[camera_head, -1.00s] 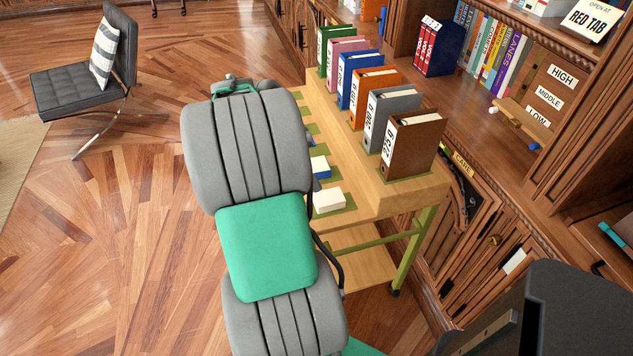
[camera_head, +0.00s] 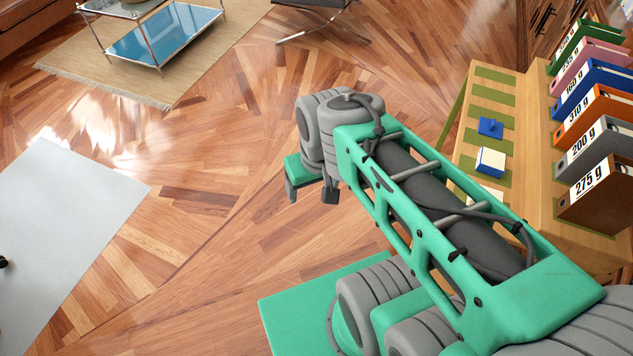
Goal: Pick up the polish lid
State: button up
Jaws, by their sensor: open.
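I cannot make out a polish lid in the head view. My gripper (camera_head: 311,194) hangs over the wood floor near the middle of the picture, to the left of the wooden cart. Its two dark fingers are apart, with nothing seen between them. My green and grey arm crosses the right half of the view and hides part of the floor and of the cart's near side.
The wooden cart (camera_head: 533,110) at right bears several upright labelled binders (camera_head: 597,152). A small blue object (camera_head: 490,128) and a white box (camera_head: 490,161) sit on its green patches. A grey mat (camera_head: 62,225) lies at left. A glass table (camera_head: 165,38) stands upper left. Floor between is clear.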

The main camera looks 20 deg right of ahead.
aim_at(487, 127)
jog(key=z, duration=2)
